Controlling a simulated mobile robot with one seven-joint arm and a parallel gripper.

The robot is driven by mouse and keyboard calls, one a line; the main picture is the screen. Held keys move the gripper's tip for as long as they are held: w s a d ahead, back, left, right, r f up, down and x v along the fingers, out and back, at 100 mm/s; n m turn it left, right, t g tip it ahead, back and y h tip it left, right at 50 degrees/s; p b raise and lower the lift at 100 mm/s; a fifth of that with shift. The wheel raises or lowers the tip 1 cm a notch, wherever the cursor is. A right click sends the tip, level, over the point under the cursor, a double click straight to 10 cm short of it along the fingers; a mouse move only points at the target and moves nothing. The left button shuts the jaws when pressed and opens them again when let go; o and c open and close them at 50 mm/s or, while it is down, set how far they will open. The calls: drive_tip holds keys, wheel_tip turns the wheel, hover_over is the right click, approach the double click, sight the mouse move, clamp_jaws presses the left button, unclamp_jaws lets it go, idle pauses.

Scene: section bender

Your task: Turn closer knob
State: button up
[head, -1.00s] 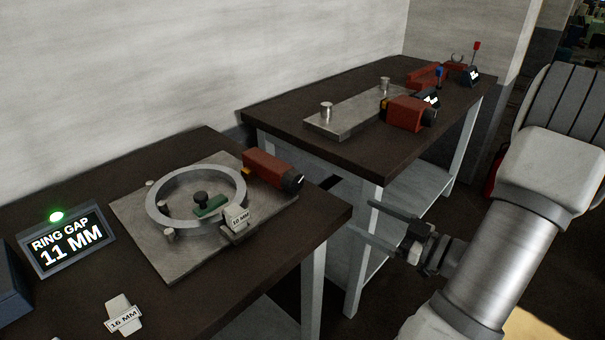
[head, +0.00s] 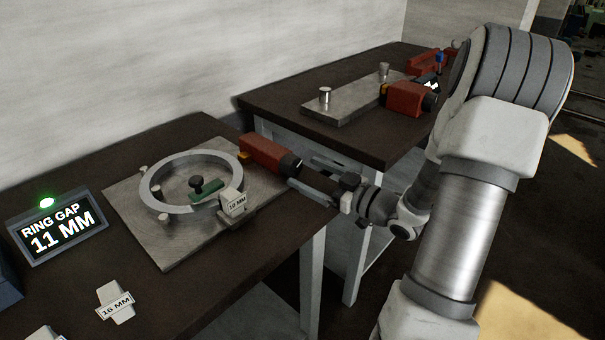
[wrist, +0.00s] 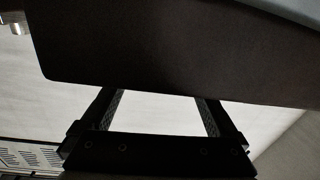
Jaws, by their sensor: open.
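The closer knob (head: 290,166) is the black end of a red block (head: 262,152) on the near table's steel plate. In the head view my gripper (head: 303,171) points left at this knob, with its fingers apart. One fingertip shows just in front of the knob and the other just behind it; I cannot tell whether they touch it. The wrist view shows both fingers (wrist: 157,98) apart with nothing between them; the knob is not visible there. A metal ring (head: 150,190) lies on the plate, with a "10 MM" gauge (head: 234,203) at its edge.
The display (head: 58,232) reads "RING GAP 11 MM" under a green light. A "16 MM" gauge (head: 115,303) lies at the near table's front. The far table (head: 330,135) carries another red unit (head: 408,98). A gap separates the tables, below my gripper.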

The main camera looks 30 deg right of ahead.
sight(291, 166)
drive_tip(key=shift+x, duration=1.25)
